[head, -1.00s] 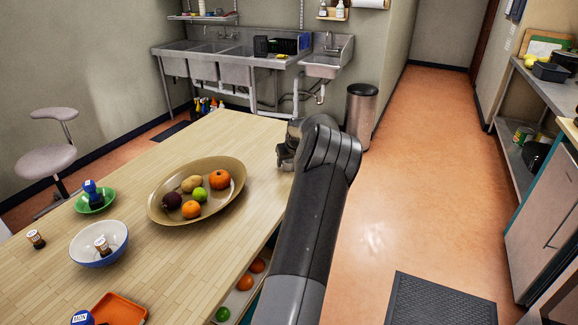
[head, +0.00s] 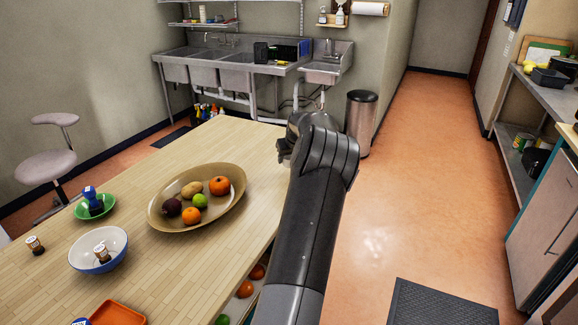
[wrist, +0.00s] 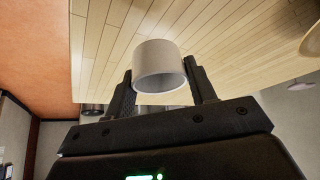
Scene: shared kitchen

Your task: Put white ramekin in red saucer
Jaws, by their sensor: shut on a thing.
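The white ramekin (wrist: 160,58) is between the two fingers of my gripper (wrist: 158,80) in the wrist view. My gripper is shut on it, with the wooden table top behind. In the head view my gripper (head: 284,150) is at the table's right edge, near its far end. The ramekin cannot be made out there. No round red saucer is clear. An orange-red square dish (head: 117,314) lies on the table at the bottom of the head view, partly cut off. I cannot tell if it is the saucer.
An oval fruit bowl (head: 232,208) stands on the wooden table (head: 195,262) left of my arm. A blue-and-white bowl (head: 88,262) and a green dish (head: 80,212), each with a bottle in it, stand further left. Bare table lies between the fruit bowl and the orange-red dish.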

